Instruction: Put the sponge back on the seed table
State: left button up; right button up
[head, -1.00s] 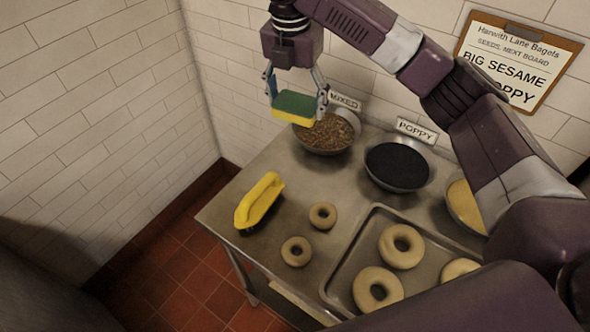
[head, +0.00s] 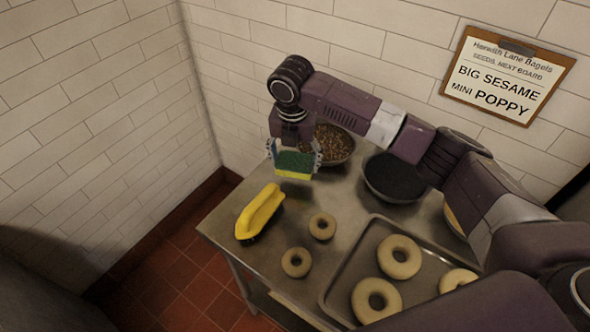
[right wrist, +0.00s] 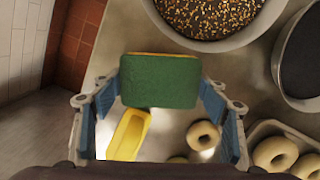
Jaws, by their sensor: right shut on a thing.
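The sponge, green on one face and yellow on the other, is between the fingers of my right gripper (head: 294,158). The sponge (head: 294,164) is near the back left of the steel seed table (head: 262,268); whether it touches the tabletop is hard to tell. In the right wrist view the sponge (right wrist: 160,81) fills the space between the blue finger pads, green face toward the camera. My right gripper is shut on it. My left gripper is not in view.
A yellow-handled brush (head: 260,211) lies close in front of the sponge. Bowls of mixed seeds (head: 330,143) and poppy seeds (head: 392,175) stand behind and to the right. Two small bagels (head: 322,226) and a tray (head: 337,283) of larger bagels are nearer.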

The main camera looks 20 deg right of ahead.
aim_at(295, 181)
jog(key=shift+f+p, duration=0.3)
jog(key=shift+f, duration=2.15)
jog(key=o, duration=1.1)
jog(key=shift+f, duration=0.1)
jog(key=r, duration=0.4)
jog(key=s+r+b, duration=0.1)
jog(key=r, duration=0.7)
jog(key=shift+s+a+r+b, duration=0.15)
jog(key=shift+a+b, duration=0.15)
jog(key=shift+a, duration=0.1)
